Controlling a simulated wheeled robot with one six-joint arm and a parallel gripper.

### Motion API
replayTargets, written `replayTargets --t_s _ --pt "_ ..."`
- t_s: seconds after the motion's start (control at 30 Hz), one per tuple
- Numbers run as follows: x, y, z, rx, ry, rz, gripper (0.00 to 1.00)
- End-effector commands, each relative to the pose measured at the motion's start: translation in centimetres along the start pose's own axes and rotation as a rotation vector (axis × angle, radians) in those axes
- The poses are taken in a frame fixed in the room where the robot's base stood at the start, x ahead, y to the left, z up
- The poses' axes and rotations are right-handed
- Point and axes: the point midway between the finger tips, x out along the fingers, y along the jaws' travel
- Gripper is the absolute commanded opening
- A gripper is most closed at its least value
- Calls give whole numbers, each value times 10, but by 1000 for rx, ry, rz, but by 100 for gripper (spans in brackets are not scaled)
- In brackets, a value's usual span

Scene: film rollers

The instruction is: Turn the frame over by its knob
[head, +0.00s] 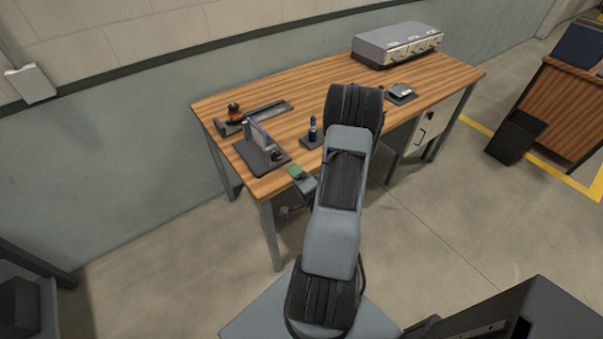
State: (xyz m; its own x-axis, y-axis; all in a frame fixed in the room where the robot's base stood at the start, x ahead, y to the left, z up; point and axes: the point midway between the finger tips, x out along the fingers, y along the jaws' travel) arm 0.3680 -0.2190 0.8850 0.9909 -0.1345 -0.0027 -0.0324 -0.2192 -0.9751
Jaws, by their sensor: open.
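A narrow pale frame with a bluish edge (261,136) stands upright on a dark base plate (246,157) near the table's left front corner. A small dark part at the frame's near right end looks like its knob (276,154), too small to make out well. My gripper (288,211) hangs just off the table's front edge, below and to the right of the frame and apart from it. It is open and looks empty, with its wrist partly hidden behind my arm.
On the wooden table (310,94), a long tray (270,111) with an orange-and-black item (234,111) lies behind the frame. A grey instrument box (397,45) and a small dark stand (401,94) are farther right.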

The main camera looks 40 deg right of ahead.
Motion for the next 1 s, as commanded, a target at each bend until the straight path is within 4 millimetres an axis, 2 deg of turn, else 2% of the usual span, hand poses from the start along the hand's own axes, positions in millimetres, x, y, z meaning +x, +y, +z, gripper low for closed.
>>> replayTargets --t_s 0.03,0.1,0.33,1.0 --pt "-2 -5 -1 3 2 3 71" --pt "-11 2 0 2 6 1 71" --pt "-27 1 0 1 3 -1 71" --pt "-29 0 1 0 1 -2 71"
